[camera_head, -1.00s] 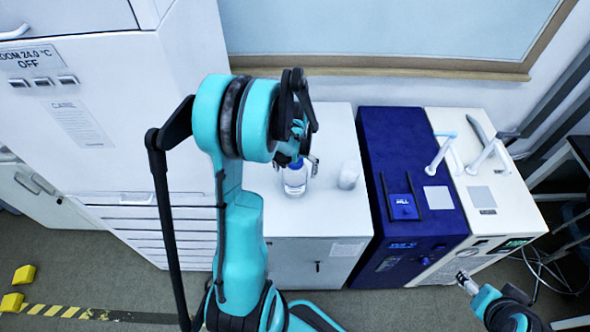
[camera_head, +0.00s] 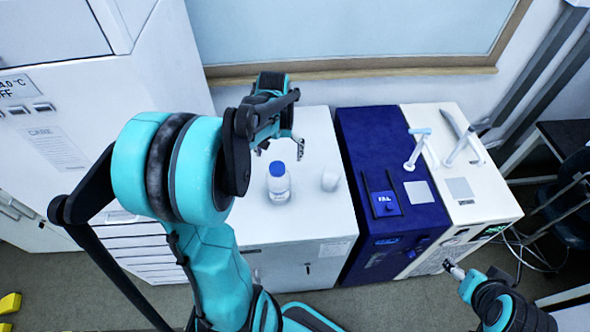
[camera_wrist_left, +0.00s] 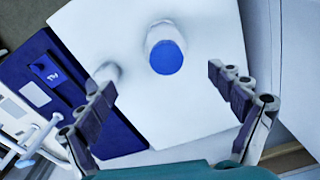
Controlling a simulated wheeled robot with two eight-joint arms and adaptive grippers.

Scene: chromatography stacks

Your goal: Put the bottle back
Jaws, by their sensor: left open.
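The bottle (camera_head: 279,187) is white and see-through with a blue cap. It stands upright on the white cabinet top (camera_head: 310,215), left of a small white cup-like container (camera_head: 330,180). In the left wrist view the bottle (camera_wrist_left: 158,36) shows from above, its cap facing the camera. My left gripper (camera_head: 280,147) is open and empty, above and behind the bottle in the head view, apart from it. Its spread fingers also show in the left wrist view (camera_wrist_left: 161,78), with the bottle beyond them. My right gripper (camera_head: 454,270) is at the lower right; its jaw opening is too small to tell.
A dark blue instrument (camera_head: 355,150) and a white one (camera_head: 495,208) with raised handles stand right of the cabinet. A tall white cabinet (camera_head: 170,60) rises on the left. The cabinet top around the bottle is mostly clear.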

